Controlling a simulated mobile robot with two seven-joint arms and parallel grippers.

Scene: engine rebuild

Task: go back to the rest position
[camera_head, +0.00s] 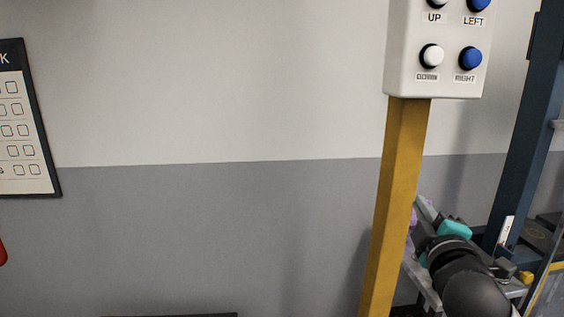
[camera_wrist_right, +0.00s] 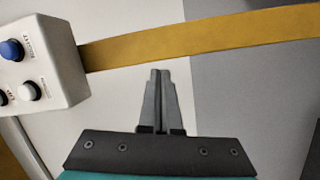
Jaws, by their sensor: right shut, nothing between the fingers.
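My right gripper shows in the right wrist view (camera_wrist_right: 160,74). Its two fingers are closed together with nothing between them, in front of the wall. In the head view my dark right arm reaches up from the lower right corner, with a teal part near its far end, just right of the yellow post; its fingertips cannot be made out clearly there. My left gripper is in neither view.
A white control box (camera_head: 398,75) with blue and white buttons sits on a yellow post (camera_head: 392,210). The box also shows in the wrist view (camera_wrist_right: 62,60). A dark blue frame (camera_head: 525,130) stands at right. A framed chart (camera_head: 28,185) hangs at left. The grey and white wall between is clear.

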